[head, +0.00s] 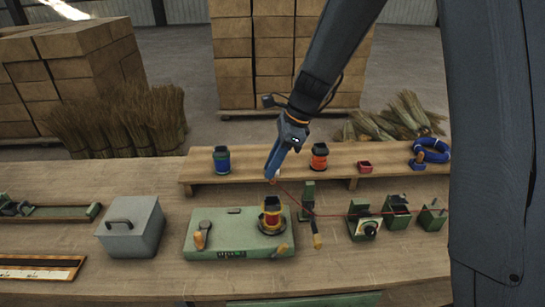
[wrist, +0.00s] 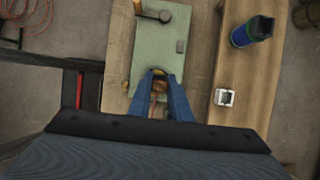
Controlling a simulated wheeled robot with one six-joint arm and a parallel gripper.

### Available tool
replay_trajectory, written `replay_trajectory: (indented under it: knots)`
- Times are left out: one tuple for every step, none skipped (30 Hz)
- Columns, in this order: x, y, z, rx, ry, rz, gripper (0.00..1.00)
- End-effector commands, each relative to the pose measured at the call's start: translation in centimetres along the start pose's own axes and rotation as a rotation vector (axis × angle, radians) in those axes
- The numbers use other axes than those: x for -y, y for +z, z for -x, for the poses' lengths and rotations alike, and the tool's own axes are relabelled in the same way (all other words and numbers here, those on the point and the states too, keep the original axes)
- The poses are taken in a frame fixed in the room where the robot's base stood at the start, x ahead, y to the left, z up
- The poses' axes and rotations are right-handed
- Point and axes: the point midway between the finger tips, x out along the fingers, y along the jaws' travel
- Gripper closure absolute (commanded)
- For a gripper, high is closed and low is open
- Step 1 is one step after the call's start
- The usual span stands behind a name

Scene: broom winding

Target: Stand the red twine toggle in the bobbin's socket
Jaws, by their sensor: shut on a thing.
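The bobbin (head: 271,215), with a yellow flange, a dark top and red winding, stands on a green machine base (head: 225,232). My gripper (head: 271,178) is just above and behind the bobbin, apart from it, pointing down. It is shut on a small pale toggle end, with red twine (head: 380,213) running from it to the right. In the wrist view my gripper's blue fingers (wrist: 160,78) close around a brownish thing, and the green base (wrist: 155,45) lies below. The bobbin's socket is not clearly visible, and the toggle is mostly hidden by the fingers.
Green twine guides (head: 364,220) stand right. A grey lidded box (head: 131,228) stands left.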

Motion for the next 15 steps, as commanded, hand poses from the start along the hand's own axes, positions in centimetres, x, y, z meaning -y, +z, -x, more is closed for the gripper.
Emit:
replay_trajectory:
  knots:
    - [-0.09,0.02,0.01,0.000,-0.001,0.000,1.00]
    - [-0.10,0.02,0.00,0.000,-0.001,0.000,1.00]
    - [-0.08,0.01,-0.01,0.000,-0.001,0.000,1.00]
    - [-0.07,0.01,-0.01,0.000,-0.001,0.000,1.00]
    - [-0.07,0.01,-0.01,0.000,-0.001,0.000,1.00]
    - [-0.06,0.01,-0.01,0.000,-0.001,0.000,1.00]
    - [-0.06,0.00,-0.01,0.000,-0.001,0.000,1.00]
    - [-0.06,0.00,-0.01,0.000,-0.001,0.000,1.00]
    - [-0.05,-0.01,-0.03,0.000,-0.001,0.000,1.00]
    - [-0.05,-0.02,-0.07,0.000,-0.001,0.000,1.00]
    - [-0.05,-0.05,-0.12,0.000,-0.001,0.000,1.00]
    - [-0.04,-0.09,-0.22,0.000,-0.001,0.000,1.00]
    - [-0.04,-0.13,-0.32,0.000,-0.001,0.000,1.00]
    - [-0.03,-0.18,-0.44,0.000,-0.001,0.000,1.00]
    - [-0.02,-0.26,-0.62,0.000,-0.001,0.000,1.00]
